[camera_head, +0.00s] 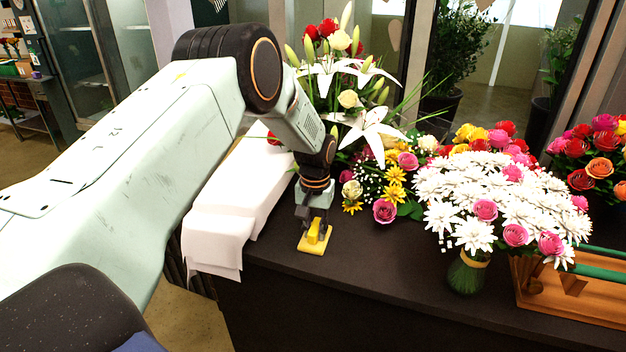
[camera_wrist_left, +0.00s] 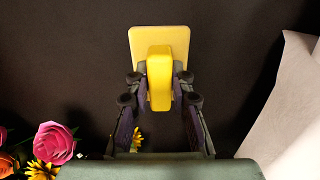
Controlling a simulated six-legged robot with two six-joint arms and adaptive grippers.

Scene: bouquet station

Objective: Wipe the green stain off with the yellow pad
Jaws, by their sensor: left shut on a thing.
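The yellow pad (camera_head: 314,243) is a flat square with a raised grip on top. It sits at or just above the dark counter top (camera_head: 350,285); I cannot tell if it touches. My left gripper (camera_head: 316,224) is above the pad and shut on its raised grip. In the left wrist view the pad (camera_wrist_left: 174,42) extends beyond the fingers of my left gripper (camera_wrist_left: 160,88), which flank the grip. I see no green stain in either view; the pad and gripper may hide it. My right gripper is not in view.
White paper (camera_head: 228,215) lies left of the pad and hangs over the counter's front edge. Lilies (camera_head: 372,130) and yellow flowers (camera_head: 394,184) stand behind the gripper. A white daisy bouquet (camera_head: 490,205) and a wooden crate (camera_head: 570,305) are to the right. The counter between is clear.

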